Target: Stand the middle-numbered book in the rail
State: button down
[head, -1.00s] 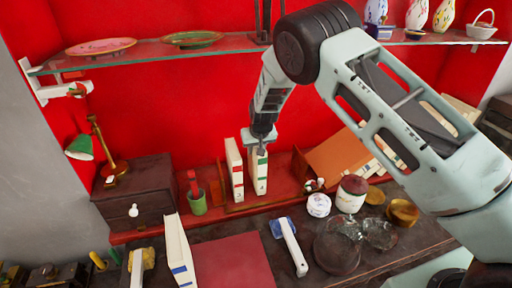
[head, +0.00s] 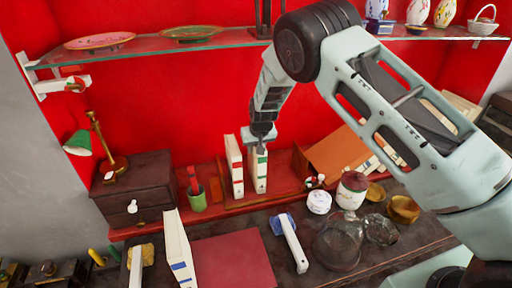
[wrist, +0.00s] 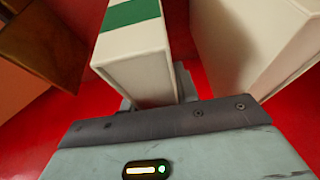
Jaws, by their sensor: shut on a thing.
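My gripper (head: 260,146) is shut on the top of a white book with a green band (head: 258,172). The book is upright in the wooden rail (head: 285,187) on the red shelf; whether its base touches the rail is unclear. A white book with a red band (head: 235,166) stands upright just left of it, a narrow gap between them. In the wrist view, the green-banded book (wrist: 140,60) is between the fingers, and another pale book (wrist: 250,40) is at the right. A white book with a blue band (head: 178,250) stands on the desk at front left. The numbers are unreadable.
A green cup (head: 197,198) stands left of the rail. A tilted orange-brown panel (head: 337,150), a white round box (head: 319,202) and a lidded jar (head: 351,190) are at right. A blue-and-white brush (head: 291,243) lies beside the red mat (head: 235,262). A glass shelf (head: 150,53) is above.

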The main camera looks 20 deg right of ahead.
jog(key=c, duration=1)
grip_release()
jog(key=shift+o, duration=0.2)
jog(key=shift+f, duration=0.1)
jog(key=b+v, duration=0.5)
jog(key=v, duration=1.2)
jog(key=s+a+n+g+y+b, duration=0.1)
jog(key=s+a, duration=0.2)
jog(key=s, duration=0.6)
jog(key=s+a+f+n+g+b, duration=0.1)
jog(key=s+a+n, duration=0.15)
jog(key=s, duration=0.55)
jog(key=s+a+n+g+y+b, duration=0.1)
jog(key=s+a, duration=0.3)
jog(key=s, duration=0.5)
jog(key=s+d+f+n+g+h+b, duration=0.1)
jog(key=s+d+f+n, duration=0.2)
jog(key=s, duration=1.2)
jog(key=shift+s+b, duration=0.3)
jog(key=shift+s, duration=0.05)
